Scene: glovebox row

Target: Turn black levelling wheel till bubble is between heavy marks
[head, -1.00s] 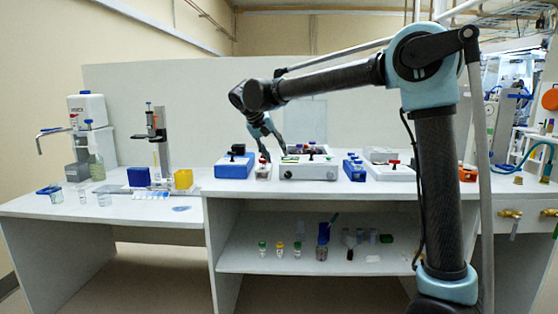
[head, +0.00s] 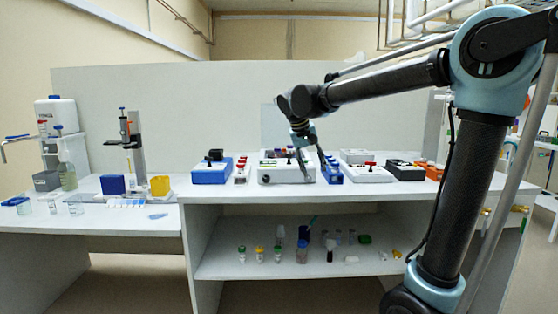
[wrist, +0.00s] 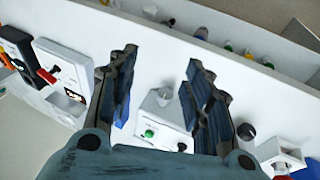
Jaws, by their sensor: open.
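My gripper (head: 313,170) hangs over the bench at the right end of a white instrument (head: 272,177), its fingers pointing down. In the wrist view my gripper (wrist: 160,62) is open, with nothing between its fingertips. A black round knob (wrist: 247,130), possibly the levelling wheel, shows just right of the right finger, apart from it. It seems to be the dark knob (head: 265,178) on the instrument's front. A white box with a green button (wrist: 150,133) lies below, between the fingers. I cannot make out the bubble or the heavy marks.
A blue unit (head: 332,172) stands close right of my gripper, then a white box with a red knob (head: 370,173) and a black box (head: 405,171). A blue box (head: 211,174) stands left. Small bottles stand on the shelf (head: 220,267) below. The bench's front strip is clear.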

